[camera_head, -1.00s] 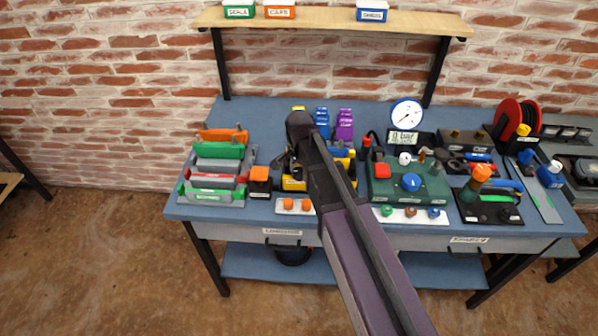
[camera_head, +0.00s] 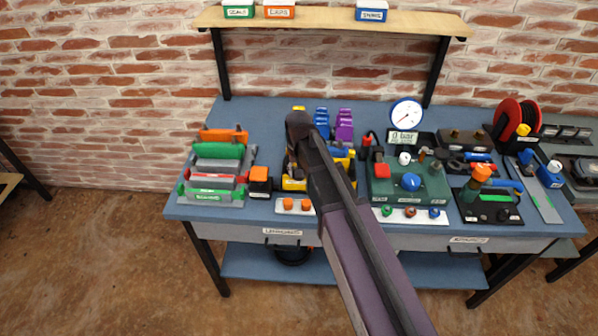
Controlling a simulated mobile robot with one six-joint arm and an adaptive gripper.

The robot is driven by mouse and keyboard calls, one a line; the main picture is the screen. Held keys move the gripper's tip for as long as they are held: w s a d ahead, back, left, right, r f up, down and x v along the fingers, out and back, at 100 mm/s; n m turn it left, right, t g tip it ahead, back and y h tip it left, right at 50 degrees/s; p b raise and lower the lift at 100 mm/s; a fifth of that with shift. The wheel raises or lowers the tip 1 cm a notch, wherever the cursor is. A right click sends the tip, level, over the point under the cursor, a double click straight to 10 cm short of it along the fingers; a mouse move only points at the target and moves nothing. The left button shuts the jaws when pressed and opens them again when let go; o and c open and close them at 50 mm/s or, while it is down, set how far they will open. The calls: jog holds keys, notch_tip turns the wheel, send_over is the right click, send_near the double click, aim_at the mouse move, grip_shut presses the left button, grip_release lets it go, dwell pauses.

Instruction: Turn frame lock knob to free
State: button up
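I cannot pick out the frame lock knob for certain. A yellow and black frame (camera_head: 292,183) stands at the middle of the bench, largely hidden behind my arm. A small yellow part (camera_head: 351,154) of that group shows right of the arm. My arm reaches in from the bottom right, and its dark far end is over this frame. My gripper cannot be made out; it seems hidden behind the arm. Whether it touches anything is hidden too.
A rack with green, grey and red bars (camera_head: 215,175) stands left. A green box with a blue knob (camera_head: 411,182) and a round gauge (camera_head: 406,113) stand right. Two orange knobs (camera_head: 297,204) sit on a white plate in front. A shelf (camera_head: 330,21) hangs above.

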jog(key=n, duration=0.3)
jog(key=shift+n, duration=0.4)
jog(key=shift+s+n, duration=0.1)
jog(key=shift+n, duration=1.8)
jog(key=o, duration=1.1)
jog(key=shift+o, duration=0.2)
jog(key=shift+m, duration=0.3)
